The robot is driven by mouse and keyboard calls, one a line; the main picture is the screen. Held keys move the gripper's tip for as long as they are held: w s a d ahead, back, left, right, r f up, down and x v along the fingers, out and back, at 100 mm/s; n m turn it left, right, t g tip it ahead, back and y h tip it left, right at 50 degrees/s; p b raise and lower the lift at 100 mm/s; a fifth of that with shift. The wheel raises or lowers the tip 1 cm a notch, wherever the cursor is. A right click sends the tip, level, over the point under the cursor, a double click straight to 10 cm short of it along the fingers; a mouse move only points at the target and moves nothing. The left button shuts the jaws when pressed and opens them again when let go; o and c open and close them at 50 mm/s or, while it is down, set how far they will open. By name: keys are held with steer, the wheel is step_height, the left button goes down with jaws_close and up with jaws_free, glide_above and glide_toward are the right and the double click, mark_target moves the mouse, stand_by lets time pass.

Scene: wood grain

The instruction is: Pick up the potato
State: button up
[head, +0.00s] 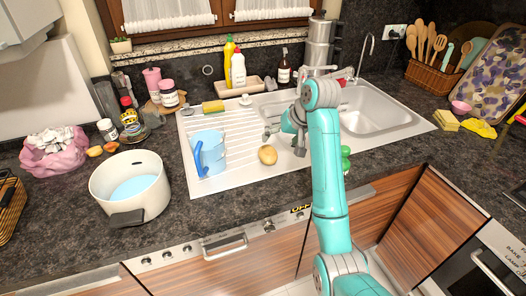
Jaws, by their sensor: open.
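The potato (267,155) is a small tan, rounded thing lying on the white draining board, towards its front edge. My gripper (270,136) is grey and open, above and slightly right of the potato in the head view. It appears apart from the potato, with nothing seen between its fingers. The teal arm links hide part of the board to the right of the gripper.
A blue pitcher (209,153) stands on the board left of the potato. A white pot (130,186) stands on the dark counter further left. A green object (346,157) shows right beside my arm. The sink basin (378,108) lies behind right.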

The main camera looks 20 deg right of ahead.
mark_target(271, 151)
steer(key=x, duration=0.9)
steer(key=shift+f, duration=0.4)
steer(key=c, duration=1.4)
